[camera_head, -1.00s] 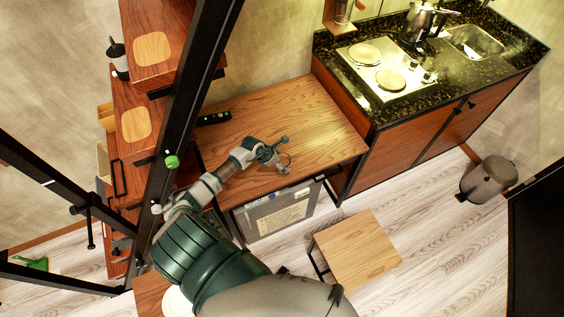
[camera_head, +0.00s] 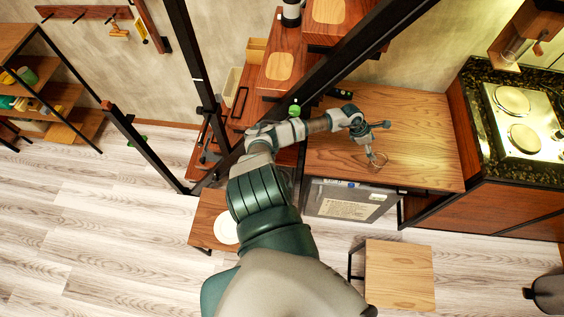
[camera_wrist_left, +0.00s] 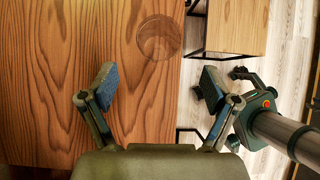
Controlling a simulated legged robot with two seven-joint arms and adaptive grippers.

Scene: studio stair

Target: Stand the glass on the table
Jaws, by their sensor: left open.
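The clear glass (camera_head: 379,160) is at the wooden table (camera_head: 420,125), near its front edge. In the left wrist view the glass (camera_wrist_left: 160,37) shows as a faint round outline over the tabletop close to the edge, seen from above, and it looks upright. My left gripper (camera_head: 368,143) is over the table beside the glass. In the left wrist view my left gripper (camera_wrist_left: 158,88) has its two fingers wide apart, with nothing between the pads. My right gripper cannot be made out.
A stool (camera_head: 400,275) stands in front of the table. A dark counter with a hob (camera_head: 522,120) adjoins on the right. A black stair rail (camera_head: 350,65) runs close to my left arm. A dark elongated object (camera_head: 343,94) lies at the table's back left.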

